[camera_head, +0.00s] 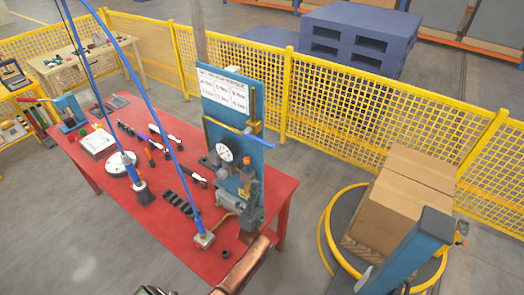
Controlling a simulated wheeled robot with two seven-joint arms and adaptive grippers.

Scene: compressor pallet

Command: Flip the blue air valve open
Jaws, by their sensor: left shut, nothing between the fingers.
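A blue lever (260,140), which looks like the air valve's handle, sticks out to the right from the front of an upright blue panel (262,160) on the red table. It sits by a brass-coloured pipe (228,125), above and right of a round white gauge (224,152). Whether the valve is open or closed is too small to tell. My left gripper (152,290) seems to be the dark part just showing at the bottom edge, shut and empty, well below and left of the lever and apart from it. My right gripper is not in view.
The red table (120,203) holds several tools, a white disc (123,164) and a metal block (204,239), with blue hoses hanging above. Cardboard boxes (405,205) stand right. Yellow fencing (350,95) runs behind.

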